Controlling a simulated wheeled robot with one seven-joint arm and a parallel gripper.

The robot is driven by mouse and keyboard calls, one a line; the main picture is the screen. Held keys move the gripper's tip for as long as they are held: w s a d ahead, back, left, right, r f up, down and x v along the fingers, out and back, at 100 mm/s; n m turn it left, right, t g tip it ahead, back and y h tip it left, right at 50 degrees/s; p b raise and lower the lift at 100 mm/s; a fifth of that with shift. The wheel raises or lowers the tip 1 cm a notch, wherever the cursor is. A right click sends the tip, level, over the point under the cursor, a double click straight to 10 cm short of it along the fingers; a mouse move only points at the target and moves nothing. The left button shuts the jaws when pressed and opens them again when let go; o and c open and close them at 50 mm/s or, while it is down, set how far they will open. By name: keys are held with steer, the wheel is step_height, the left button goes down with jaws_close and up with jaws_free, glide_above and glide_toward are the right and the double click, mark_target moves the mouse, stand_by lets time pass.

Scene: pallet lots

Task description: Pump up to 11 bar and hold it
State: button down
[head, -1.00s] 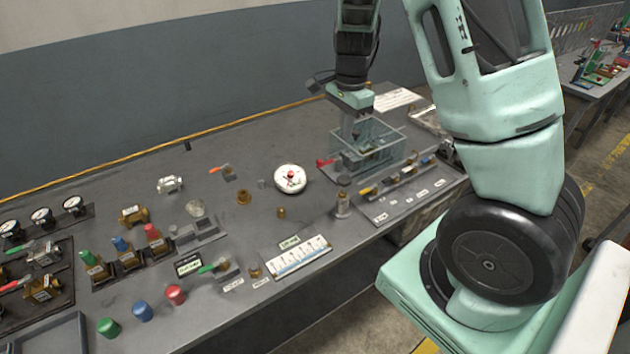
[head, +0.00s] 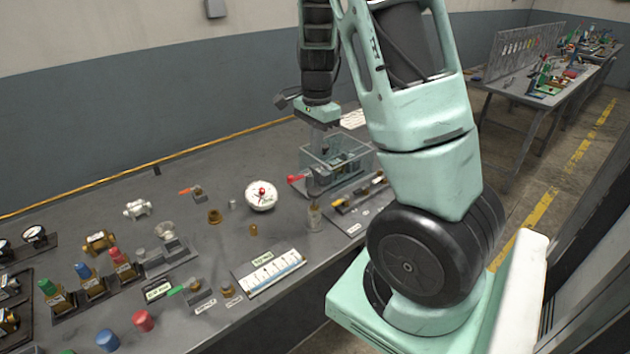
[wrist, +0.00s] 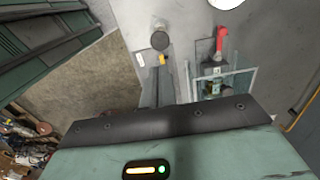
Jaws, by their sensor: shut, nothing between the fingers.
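A clear-walled tank (head: 364,160) stands on the bench, with metal parts inside that are hard to make out. A red handle (head: 299,178) sticks out at its left side; the handle also shows in the wrist view (wrist: 221,38). The white round gauge (head: 261,195) with a red centre lies left of the tank; its needle reading is too small to tell. My gripper (head: 325,143) is shut and empty, pointing down at the tank's far side. Its fingertips are hard to see against the tank, so I cannot tell whether they touch anything. In the wrist view, its body hides the fingers.
A grey-topped cylinder (head: 314,217) stands in front of the tank. A panel with a yellow-handled valve (head: 345,204) lies to its right. A white scale card (head: 270,272), coloured valves and loose caps cover the left bench. Bare bench remains behind the gauge.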

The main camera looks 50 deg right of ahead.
mark_target(316, 190)
step_height(316, 190, down, 12)
steer(key=shift+r+p, duration=0.25)
steer(key=shift+p, duration=0.3)
step_height(316, 190, down, 4)
steer(key=b, duration=0.3)
steer(key=shift+a+r, duration=0.1)
steer(key=shift+r, duration=0.05)
steer(key=shift+s, duration=0.1)
steer(key=shift+r+p, duration=0.5)
steer(key=shift+p, duration=0.1)
step_height(316, 190, up, 14)
steer(key=p, duration=0.1)
steer(key=shift+f+p, duration=0.25)
steer(key=shift+p, duration=0.05)
stand_by(0.5)
